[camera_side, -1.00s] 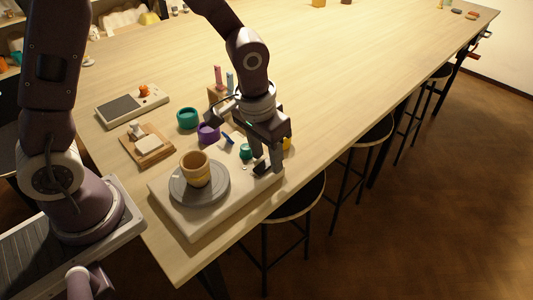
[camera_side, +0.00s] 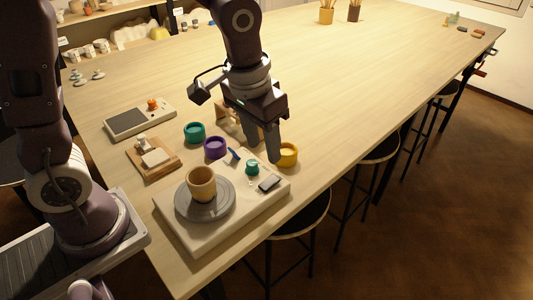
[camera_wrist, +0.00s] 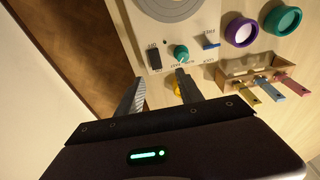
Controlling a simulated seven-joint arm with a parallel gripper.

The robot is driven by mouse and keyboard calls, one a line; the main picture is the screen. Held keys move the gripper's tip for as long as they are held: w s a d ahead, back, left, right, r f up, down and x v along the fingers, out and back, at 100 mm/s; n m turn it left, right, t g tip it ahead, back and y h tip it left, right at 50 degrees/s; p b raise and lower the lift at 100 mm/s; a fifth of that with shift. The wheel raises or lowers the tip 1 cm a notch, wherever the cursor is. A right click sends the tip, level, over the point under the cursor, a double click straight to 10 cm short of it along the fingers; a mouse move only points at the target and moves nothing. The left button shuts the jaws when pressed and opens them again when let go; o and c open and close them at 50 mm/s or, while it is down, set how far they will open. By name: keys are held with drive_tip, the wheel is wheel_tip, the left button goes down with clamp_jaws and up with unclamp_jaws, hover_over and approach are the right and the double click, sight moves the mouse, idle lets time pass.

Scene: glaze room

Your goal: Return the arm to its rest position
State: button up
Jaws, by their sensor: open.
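My gripper (camera_side: 262,145) hangs with its fingers pointing down, above the far right end of the pottery wheel's cream base (camera_side: 196,238). It is open and empty. In the wrist view, its two fingers (camera_wrist: 160,80) stand apart with nothing held between them. The base carries a grey wheel disc (camera_side: 222,207) with a tan cup (camera_side: 201,181) on it, a dark rocker switch (camera_side: 269,183), a teal knob (camera_side: 252,167) and a blue lever (camera_side: 233,155). The wrist view shows the switch (camera_wrist: 154,58) and knob (camera_wrist: 181,52) beyond the fingertips.
A yellow pot (camera_side: 288,155) stands close beside the fingers. Purple (camera_side: 215,148) and teal (camera_side: 194,132) pots, a wooden tool holder (camera_wrist: 232,68), a small wooden board (camera_side: 170,165) and a scale (camera_side: 140,118) are nearby. The far tabletop (camera_side: 350,75) is mostly clear.

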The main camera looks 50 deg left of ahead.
drive_tip(key=s+a+r+t, duration=0.1)
drive_tip(key=s+a+r, duration=0.2)
drive_tip(key=s, duration=0.5)
drive_tip(key=s+a+r+t, duration=0.2)
drive_tip(key=s+r, duration=0.3)
drive_tip(key=s, duration=0.3)
drive_tip(key=shift+s+a+r+t, duration=0.3)
drive_tip(key=shift+s+a+r, duration=0.05)
drive_tip(key=shift+a+r, duration=0.1)
